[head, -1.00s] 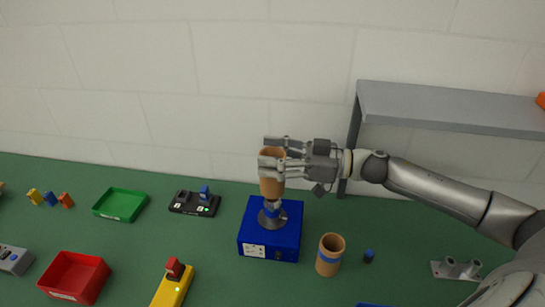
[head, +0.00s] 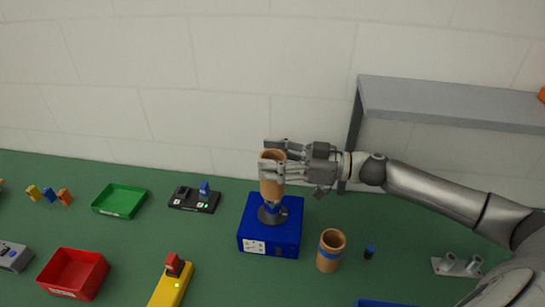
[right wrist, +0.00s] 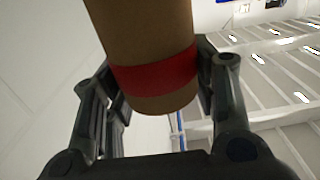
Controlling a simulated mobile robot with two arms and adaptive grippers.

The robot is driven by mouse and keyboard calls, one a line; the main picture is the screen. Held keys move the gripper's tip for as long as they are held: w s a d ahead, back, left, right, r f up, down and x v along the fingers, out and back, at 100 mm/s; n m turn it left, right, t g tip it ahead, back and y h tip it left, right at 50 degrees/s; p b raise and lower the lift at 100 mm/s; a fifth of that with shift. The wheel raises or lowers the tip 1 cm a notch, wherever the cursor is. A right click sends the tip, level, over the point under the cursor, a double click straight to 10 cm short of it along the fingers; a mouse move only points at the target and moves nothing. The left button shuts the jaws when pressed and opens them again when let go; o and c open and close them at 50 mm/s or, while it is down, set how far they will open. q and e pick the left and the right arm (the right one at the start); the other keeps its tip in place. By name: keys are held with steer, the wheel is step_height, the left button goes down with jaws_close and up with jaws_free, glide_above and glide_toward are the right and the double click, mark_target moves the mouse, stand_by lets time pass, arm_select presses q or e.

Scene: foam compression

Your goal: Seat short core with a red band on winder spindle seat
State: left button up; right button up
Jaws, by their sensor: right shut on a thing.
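The short core with a red band (head: 271,189) is a brown tube, held upright in my right gripper (head: 272,167). Its red band (right wrist: 155,73) shows in the right wrist view, between the fingers; the fingers hide it in the head view. The blue winder (head: 285,235) stands on the green table with its grey spindle seat (head: 272,214) on top. The core is directly above the spindle, its lower end close to the seat. I cannot tell whether the spindle's tip is inside it. My left gripper is not in view.
A grey shelf (head: 450,105) is behind my right arm. Trays, a black device (head: 194,200) and a yellow device (head: 172,285) lie left.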

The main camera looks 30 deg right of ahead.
mark_target(284, 186)
steer(key=shift+f+b, duration=1.85)
steer(key=shift+f, duration=2.1)
steer(key=o, duration=1.1)
steer(key=v, duration=1.2)
